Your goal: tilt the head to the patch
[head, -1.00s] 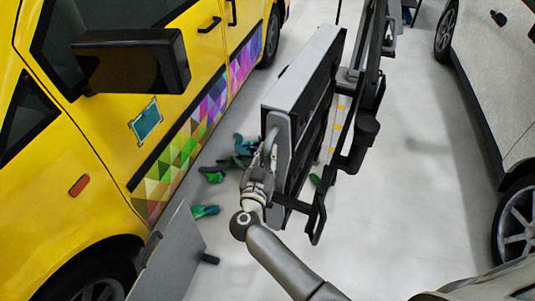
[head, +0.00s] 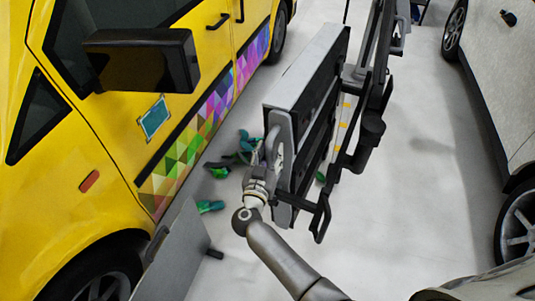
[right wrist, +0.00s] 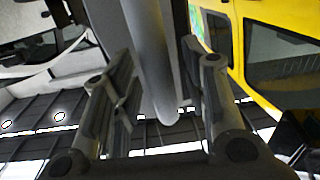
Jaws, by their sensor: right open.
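The patch (head: 154,117) is a small teal rectangle with a pale edge on the yellow car's (head: 108,140) door, left of centre and above the middle in the head view. My right gripper (head: 268,150) is at the near end of a grey equipment cart, beside its upright handle (head: 282,135). In the right wrist view its two fingers (right wrist: 160,75) are apart, with a grey rounded bar (right wrist: 148,60) between them. I cannot tell whether they touch it. My left gripper is not in view.
A grey panel (head: 172,260) stands by the car's front wheel. Crumpled green and teal scraps (head: 212,206) lie on the floor beside the car. A white car (head: 500,80) stands at the right. The pale floor (head: 415,180) between cart and white car is clear.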

